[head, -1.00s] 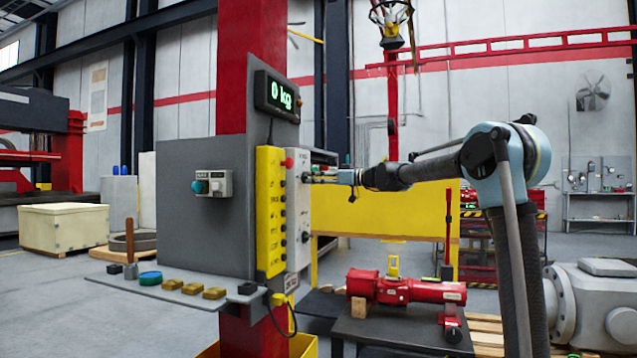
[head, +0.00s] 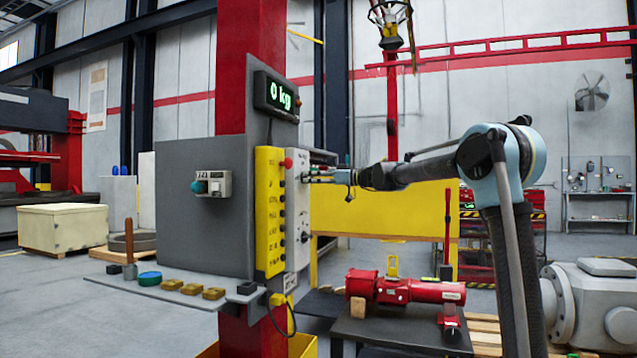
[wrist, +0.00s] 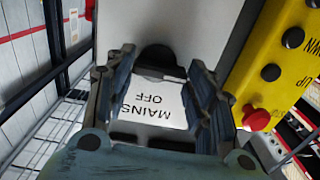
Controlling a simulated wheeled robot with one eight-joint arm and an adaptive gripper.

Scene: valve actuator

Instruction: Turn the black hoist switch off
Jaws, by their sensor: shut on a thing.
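The black hoist switch (wrist: 158,57) shows in the wrist view as a dark rounded knob on a pale panel, partly hidden between my fingertips. A white label reading "MAINS OFF" (wrist: 152,104) lies below it, upside down in the picture. My gripper (wrist: 161,70) is shut on the knob, one finger on each side. In the head view my gripper (head: 310,178) reaches from the right to the upper part of the light grey control box (head: 293,222). The switch's exact turn angle is hard to tell.
A yellow pendant (head: 268,212) with black buttons and a red stop button (wrist: 256,117) stands close beside the box. A display (head: 277,96) reads 0 kg. A red hoist unit (head: 408,289) lies on a table below my arm. A shelf (head: 168,292) holds small parts.

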